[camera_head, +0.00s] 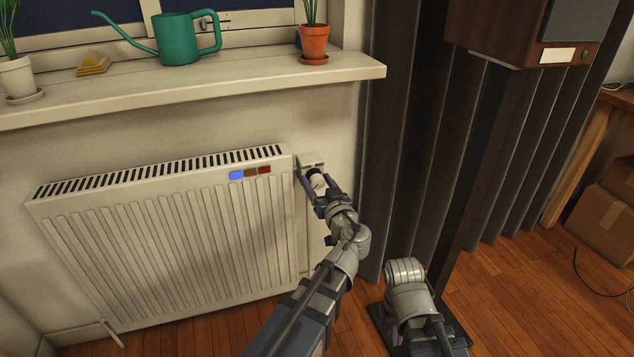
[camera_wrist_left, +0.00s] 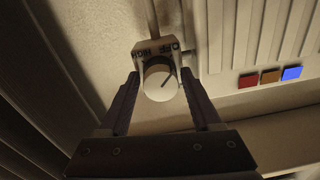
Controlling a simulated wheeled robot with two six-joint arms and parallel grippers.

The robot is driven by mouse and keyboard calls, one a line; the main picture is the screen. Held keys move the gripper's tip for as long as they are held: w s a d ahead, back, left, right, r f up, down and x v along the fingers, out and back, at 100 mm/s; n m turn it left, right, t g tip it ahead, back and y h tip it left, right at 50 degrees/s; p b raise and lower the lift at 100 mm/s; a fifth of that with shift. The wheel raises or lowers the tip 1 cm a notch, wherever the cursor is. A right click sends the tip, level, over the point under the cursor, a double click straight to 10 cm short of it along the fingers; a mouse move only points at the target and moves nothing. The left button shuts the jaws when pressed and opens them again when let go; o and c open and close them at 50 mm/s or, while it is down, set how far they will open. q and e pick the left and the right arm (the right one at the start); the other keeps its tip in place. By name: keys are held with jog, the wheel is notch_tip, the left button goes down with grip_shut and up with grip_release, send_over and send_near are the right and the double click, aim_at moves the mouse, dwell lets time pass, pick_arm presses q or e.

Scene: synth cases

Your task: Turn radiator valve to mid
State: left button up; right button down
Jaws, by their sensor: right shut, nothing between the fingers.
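The radiator valve has a round white knob (camera_wrist_left: 158,82) with a dark pointer line, slanting to the upper right in the left wrist view. A pale plate (camera_wrist_left: 152,50) with dark lettering sits behind it, partly hidden by the knob. In the head view the knob (camera_head: 318,181) is at the radiator's upper right corner. My left gripper (camera_wrist_left: 160,80) is open, with one finger on each side of the knob and narrow gaps visible. Part of my right arm shows low in the head view, but its fingers do not.
The white radiator (camera_head: 180,235) carries a blue, an orange-brown and a red patch; the blue patch (camera_head: 237,175) looks brightest. The windowsill (camera_head: 250,85) above holds a green watering can (camera_head: 177,40) and potted plants. A dark curtain (camera_head: 430,150) hangs close to the valve's right.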

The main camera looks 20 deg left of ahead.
pick_arm(q)
grip_shut()
dwell(0.3)
